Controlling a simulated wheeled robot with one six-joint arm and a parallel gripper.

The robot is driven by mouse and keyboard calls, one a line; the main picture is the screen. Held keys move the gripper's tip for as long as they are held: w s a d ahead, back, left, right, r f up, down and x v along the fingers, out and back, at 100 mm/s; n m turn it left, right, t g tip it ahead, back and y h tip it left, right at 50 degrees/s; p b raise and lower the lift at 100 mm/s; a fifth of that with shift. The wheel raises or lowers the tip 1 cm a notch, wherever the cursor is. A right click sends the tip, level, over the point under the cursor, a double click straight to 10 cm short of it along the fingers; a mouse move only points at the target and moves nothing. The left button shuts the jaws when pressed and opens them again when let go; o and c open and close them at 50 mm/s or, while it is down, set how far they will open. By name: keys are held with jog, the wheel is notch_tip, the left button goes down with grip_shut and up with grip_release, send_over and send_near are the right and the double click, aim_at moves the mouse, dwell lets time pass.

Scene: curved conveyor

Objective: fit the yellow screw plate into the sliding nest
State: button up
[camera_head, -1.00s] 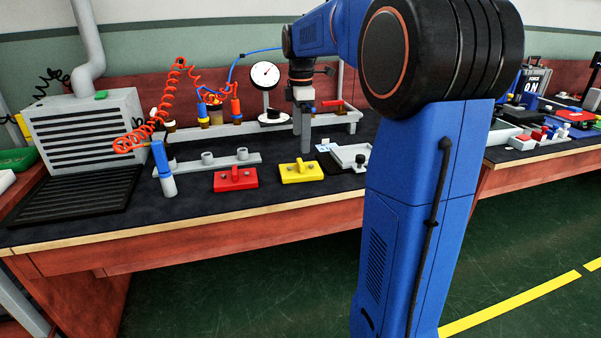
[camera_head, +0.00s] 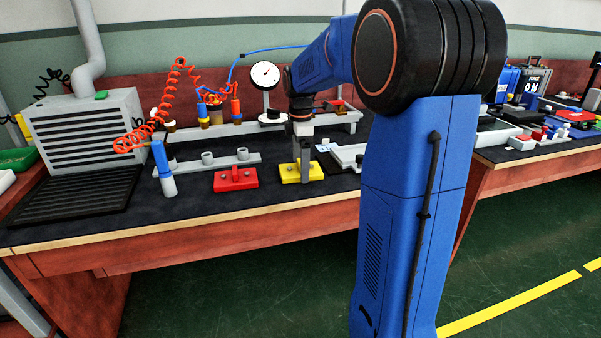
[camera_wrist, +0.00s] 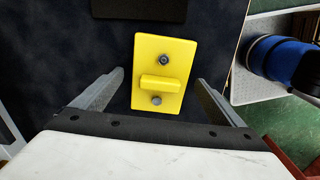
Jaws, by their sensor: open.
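The yellow screw plate (camera_head: 291,174) lies flat on the dark mat, with a raised bar in its middle and two screws. It also shows in the wrist view (camera_wrist: 147,64). My gripper (camera_head: 304,178) is lowered at the plate in the head view and partly covers it. In the wrist view my gripper (camera_wrist: 153,88) is open, with one finger on each side of the plate's near part and gaps between. A pale grey fixture (camera_head: 348,154), perhaps the sliding nest, is on the mat right of my gripper; my arm hides part of it.
A red plate (camera_head: 235,180) lies left of the yellow one. Behind them is a grey rail (camera_head: 215,160) with round sockets. A dial gauge (camera_head: 266,72) stands at the back. Bare mat lies in front of the plates.

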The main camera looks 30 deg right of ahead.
jog(key=shift+c, duration=0.3)
jog(key=c, duration=1.2)
jog(key=shift+r, duration=0.15)
notch_tip(320, 180, up, 10)
jog(key=shift+f, duration=0.15)
jog(key=shift+s, duration=0.1)
